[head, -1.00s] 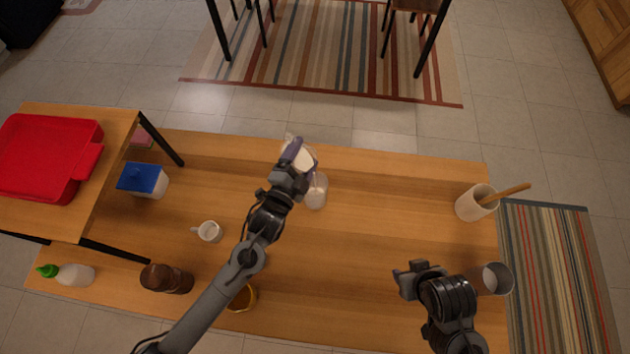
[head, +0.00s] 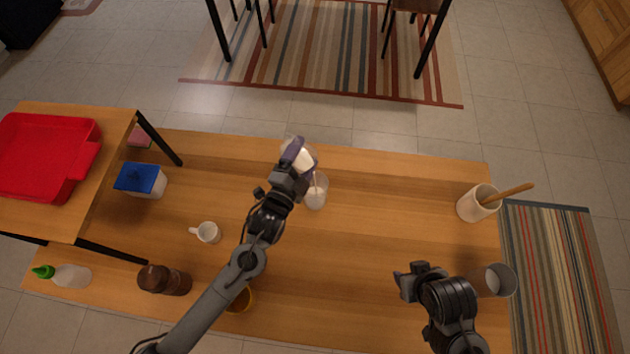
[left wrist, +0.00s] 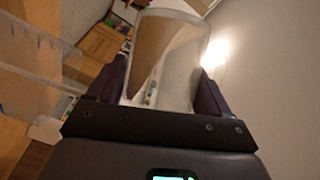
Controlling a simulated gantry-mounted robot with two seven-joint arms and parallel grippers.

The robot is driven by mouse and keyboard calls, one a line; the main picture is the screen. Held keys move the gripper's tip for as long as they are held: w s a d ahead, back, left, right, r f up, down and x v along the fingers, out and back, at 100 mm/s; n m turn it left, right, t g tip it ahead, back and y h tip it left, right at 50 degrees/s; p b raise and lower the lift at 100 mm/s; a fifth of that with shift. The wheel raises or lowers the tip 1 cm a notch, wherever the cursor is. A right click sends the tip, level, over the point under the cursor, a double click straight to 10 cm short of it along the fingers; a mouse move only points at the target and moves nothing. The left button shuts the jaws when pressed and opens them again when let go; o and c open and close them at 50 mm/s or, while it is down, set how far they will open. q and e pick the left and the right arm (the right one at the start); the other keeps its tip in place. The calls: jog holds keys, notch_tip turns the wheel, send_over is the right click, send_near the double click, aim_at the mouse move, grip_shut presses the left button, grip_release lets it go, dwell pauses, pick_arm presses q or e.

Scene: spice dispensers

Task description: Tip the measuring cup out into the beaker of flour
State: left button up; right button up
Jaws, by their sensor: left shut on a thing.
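My left gripper (head: 298,161) is shut on a clear measuring cup (head: 307,160) with white contents. The cup is tilted, its mouth toward the lower right. In the left wrist view the clear cup (left wrist: 168,60) sits between the two fingers. The glass beaker of flour (head: 315,198) stands on the table just below and right of the cup, with white matter in it. A thin white streak shows between cup and beaker. A clear vessel wall (left wrist: 32,92), seemingly the beaker, shows at the left of the wrist view. My right gripper (head: 404,284) is empty-looking over the table; its jaw gap is unclear.
A crock with a wooden spoon (head: 477,204) and a grey cup (head: 501,280) stand right. The middle right table is clear.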

pick_arm(q)
jog(key=shift+s+d+r+m, duration=0.1)
jog(key=shift+m, duration=0.2)
dwell(0.4)
jog(key=shift+s+d+m+t+b, duration=0.2)
jog(key=shift+m+t+b, duration=0.1)
dwell(0.4)
jog(key=shift+s+d+r+m, duration=0.15)
jog(key=shift+s+m, duration=0.05)
jog(key=shift+m, duration=0.1)
dwell(0.4)
jog(key=shift+s+d+m+t, duration=0.1)
jog(key=shift+m+t, duration=0.2)
jog(key=shift+m, duration=0.2)
dwell(0.4)
jog(key=shift+s+d+r+m+h+b, duration=0.15)
jog(key=shift+m+h+b, duration=0.25)
jog(key=shift+m, duration=0.2)
dwell(0.6)
